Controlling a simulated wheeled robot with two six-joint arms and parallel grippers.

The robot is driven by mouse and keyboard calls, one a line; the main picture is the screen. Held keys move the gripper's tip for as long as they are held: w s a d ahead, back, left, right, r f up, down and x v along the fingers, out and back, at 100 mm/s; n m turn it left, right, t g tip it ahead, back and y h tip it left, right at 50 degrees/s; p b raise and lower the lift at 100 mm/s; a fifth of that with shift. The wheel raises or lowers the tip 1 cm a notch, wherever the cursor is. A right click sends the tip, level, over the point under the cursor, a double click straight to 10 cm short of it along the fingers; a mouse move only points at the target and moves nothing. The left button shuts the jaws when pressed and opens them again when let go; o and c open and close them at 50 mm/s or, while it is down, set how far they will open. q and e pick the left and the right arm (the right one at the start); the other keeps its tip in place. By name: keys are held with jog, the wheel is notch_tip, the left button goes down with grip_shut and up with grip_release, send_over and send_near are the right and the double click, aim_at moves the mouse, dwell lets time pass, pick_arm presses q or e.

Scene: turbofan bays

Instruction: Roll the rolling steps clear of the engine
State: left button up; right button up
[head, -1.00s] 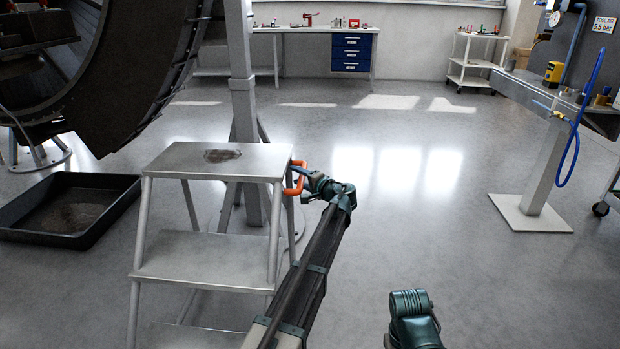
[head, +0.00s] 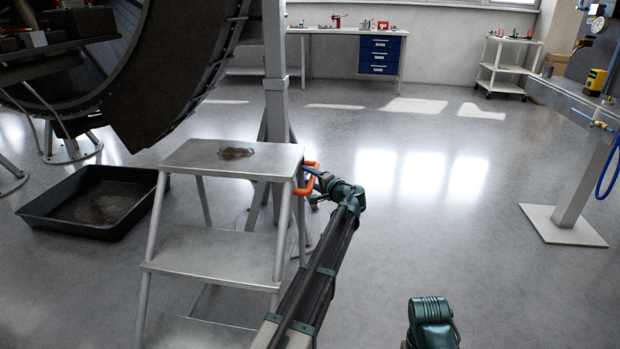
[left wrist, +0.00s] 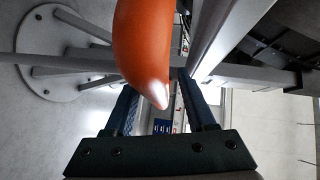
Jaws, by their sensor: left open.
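The rolling steps (head: 215,255), grey metal with a dark stain on the top tread, stand at centre-left in the head view. An orange handle (head: 312,178) sticks out from their upper right side. My left gripper (head: 318,184) is at this handle. In the left wrist view the orange handle (left wrist: 146,40) passes in front of and between the two open fingers; whether they touch it I cannot tell. The engine (head: 165,85) stands at the upper left, behind the steps. My right gripper is out of view; only part of that arm shows at the bottom.
A black drip tray (head: 50,213) lies on the floor left of the steps. A grey stand post (head: 275,75) rises just behind them. A post on a square base (head: 562,226) stands at the right. The floor between is clear. A workbench and white cart line the back.

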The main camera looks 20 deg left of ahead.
pick_arm(q)
jog(key=p+v, duration=0.2)
jog(key=v, duration=1.3)
jog(key=shift+s+d, duration=0.25)
jog(key=shift+d, duration=0.05)
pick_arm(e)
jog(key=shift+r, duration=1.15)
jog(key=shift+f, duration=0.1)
